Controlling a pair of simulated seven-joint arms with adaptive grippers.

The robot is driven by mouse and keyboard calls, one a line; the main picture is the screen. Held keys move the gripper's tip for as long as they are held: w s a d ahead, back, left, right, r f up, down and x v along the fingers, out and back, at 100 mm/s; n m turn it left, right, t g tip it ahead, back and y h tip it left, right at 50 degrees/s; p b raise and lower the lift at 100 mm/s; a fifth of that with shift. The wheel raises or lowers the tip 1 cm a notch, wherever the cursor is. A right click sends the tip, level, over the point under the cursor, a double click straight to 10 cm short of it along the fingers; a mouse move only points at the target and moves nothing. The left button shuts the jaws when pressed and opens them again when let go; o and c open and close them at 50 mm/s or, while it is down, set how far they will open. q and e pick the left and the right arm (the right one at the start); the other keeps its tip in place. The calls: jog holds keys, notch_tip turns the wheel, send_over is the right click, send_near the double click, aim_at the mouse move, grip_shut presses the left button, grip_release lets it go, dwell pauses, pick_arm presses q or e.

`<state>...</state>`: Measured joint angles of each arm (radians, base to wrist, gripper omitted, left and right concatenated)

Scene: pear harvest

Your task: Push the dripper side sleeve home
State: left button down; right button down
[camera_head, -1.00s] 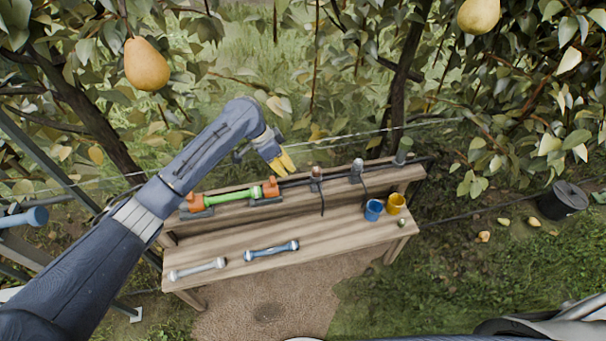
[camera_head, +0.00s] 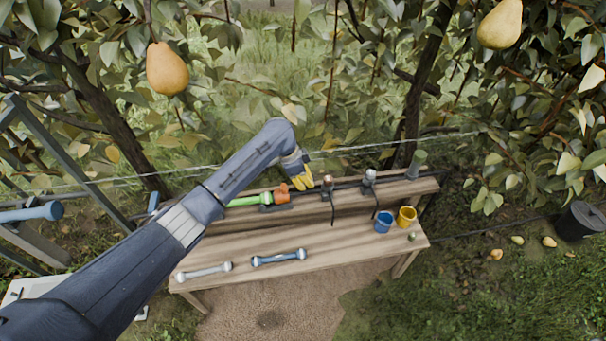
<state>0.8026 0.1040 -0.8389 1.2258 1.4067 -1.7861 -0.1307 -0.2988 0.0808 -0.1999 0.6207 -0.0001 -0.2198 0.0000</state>
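An orange sleeve (camera_head: 281,196) sits at the right end of a bright green tube (camera_head: 248,200) on the bench's raised back rail. A black line (camera_head: 348,186) runs right from it. My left gripper (camera_head: 301,184) has yellow fingers pointing down at that line, just right of the orange sleeve. I cannot tell whether the fingers touch the sleeve or the line, or how wide apart they are. My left forearm hides the left part of the green tube and its other orange sleeve. My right gripper is not in view.
Two upright fittings (camera_head: 328,184) (camera_head: 370,178) and a green post (camera_head: 417,164) stand along the line. A grey tool (camera_head: 204,271) and a blue tool (camera_head: 279,257) lie in front.

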aim_at(281, 192)
pick_arm(q)
jog(key=shift+s+a+r, duration=0.1)
jog(key=shift+s+a, duration=0.05)
jog(key=shift+a, duration=1.7)
